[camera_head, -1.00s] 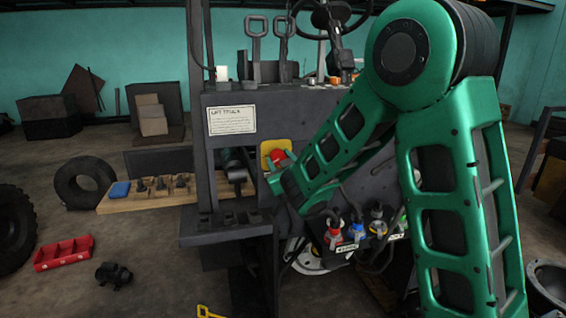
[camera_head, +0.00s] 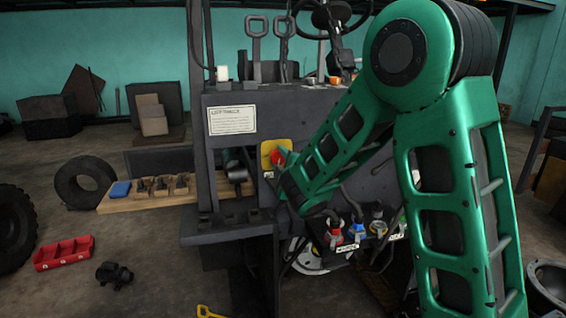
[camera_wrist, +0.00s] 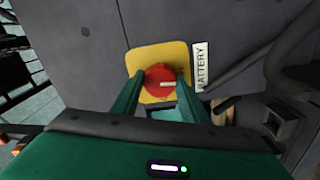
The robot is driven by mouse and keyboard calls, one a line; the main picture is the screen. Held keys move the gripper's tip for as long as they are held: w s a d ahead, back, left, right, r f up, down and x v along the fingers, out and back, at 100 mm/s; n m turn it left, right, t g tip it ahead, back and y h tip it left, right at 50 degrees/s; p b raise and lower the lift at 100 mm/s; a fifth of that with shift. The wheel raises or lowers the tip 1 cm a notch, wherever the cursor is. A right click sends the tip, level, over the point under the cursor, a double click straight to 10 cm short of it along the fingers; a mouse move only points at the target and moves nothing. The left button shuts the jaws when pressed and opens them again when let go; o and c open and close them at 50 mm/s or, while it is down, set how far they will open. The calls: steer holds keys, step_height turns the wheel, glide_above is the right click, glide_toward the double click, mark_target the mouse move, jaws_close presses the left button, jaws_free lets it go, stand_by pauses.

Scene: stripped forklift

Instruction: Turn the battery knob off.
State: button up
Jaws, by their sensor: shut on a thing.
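My gripper (camera_wrist: 160,85) is shut on the knob, one green finger on each side. In the head view the red knob (camera_head: 278,157) and yellow plate (camera_head: 267,149) show on the forklift's dark panel. My green forearm hides the knob's right side and most of the gripper there.
Below my forearm, red (camera_head: 334,237) and blue (camera_head: 357,230) connectors with cables stick out of the forklift. A black pedal or lever (camera_head: 236,173) stands left of the knob. A red tray (camera_head: 63,253) and tires lie on the floor at left.

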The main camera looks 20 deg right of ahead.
steer(key=shift+d+f+n, duration=0.1)
steer(key=shift+f+n, duration=0.05)
steer(key=shift+n, duration=0.65)
steer(key=o, duration=1.1)
steer(key=shift+c, duration=0.2)
steer(key=s, duration=1)
steer(key=shift+s, duration=0.3)
